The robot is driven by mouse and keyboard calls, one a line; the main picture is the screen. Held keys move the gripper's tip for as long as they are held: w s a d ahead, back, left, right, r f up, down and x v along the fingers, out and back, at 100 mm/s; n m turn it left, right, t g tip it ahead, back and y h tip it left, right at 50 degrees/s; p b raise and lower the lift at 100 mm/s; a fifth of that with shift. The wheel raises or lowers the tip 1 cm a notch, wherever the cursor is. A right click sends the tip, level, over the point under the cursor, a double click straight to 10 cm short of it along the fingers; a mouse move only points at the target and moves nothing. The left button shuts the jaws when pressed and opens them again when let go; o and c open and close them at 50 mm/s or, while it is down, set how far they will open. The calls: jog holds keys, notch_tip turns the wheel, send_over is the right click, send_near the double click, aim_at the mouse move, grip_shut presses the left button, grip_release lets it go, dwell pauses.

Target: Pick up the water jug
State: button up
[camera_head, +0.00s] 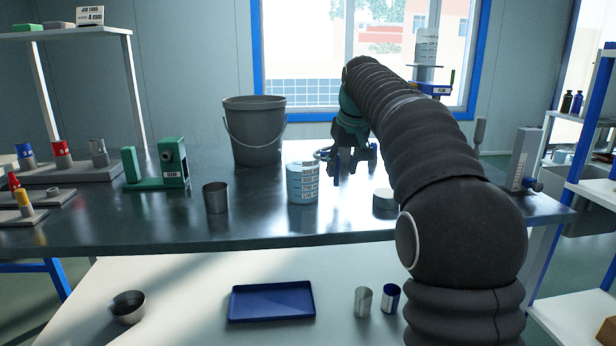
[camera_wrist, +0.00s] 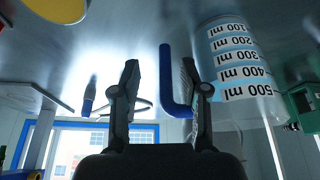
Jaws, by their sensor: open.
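The water jug (camera_head: 302,185) is a pale blue cylinder with a white millilitre scale, upright on the dark bench. In the wrist view the jug (camera_wrist: 240,65) is at the right, inverted in the picture, with its blue handle (camera_wrist: 167,85) to the left. My gripper (camera_head: 352,165) is just right of the jug in the head view. In the wrist view my gripper (camera_wrist: 158,72) is open, with the handle showing between its fingers, nearer the right one. I cannot tell whether a finger touches it. Part of the handle is hidden behind the right finger.
A grey bucket (camera_head: 254,132) stands behind the jug, and a metal cup (camera_head: 216,197) to its left. A low round piece (camera_head: 384,199) lies to the right. A green fixture (camera_head: 158,168) is farther left. A blue tray (camera_head: 272,301) lies on the lower white surface.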

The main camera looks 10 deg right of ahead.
aim_at(338, 175)
jog(key=x, duration=0.4)
jog(key=shift+a+f+b, duration=0.25)
jog(key=shift+f+b, duration=0.05)
jog(key=shift+f, duration=0.1)
grip_shut()
